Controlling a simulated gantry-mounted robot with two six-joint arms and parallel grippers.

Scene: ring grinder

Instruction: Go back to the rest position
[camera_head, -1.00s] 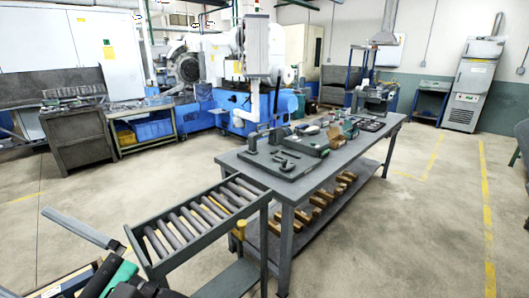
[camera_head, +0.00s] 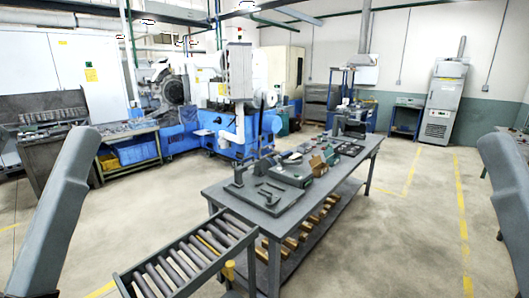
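Grey links of my two arms rise at the left and right edges of the picture. The left link stands upright and leans inward at its top. The right link slants down and out of the right edge. Neither gripper shows, so I cannot see their fingers or whether they hold anything.
A roller conveyor (camera_head: 187,262) is at the front, its far end close to a grey worktable (camera_head: 222,192) with tools and parts on top. Wooden pieces (camera_head: 312,222) lie on its lower shelf. A blue grinding machine (camera_head: 180,142) stands behind. Open floor (camera_head: 400,235) lies to the right.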

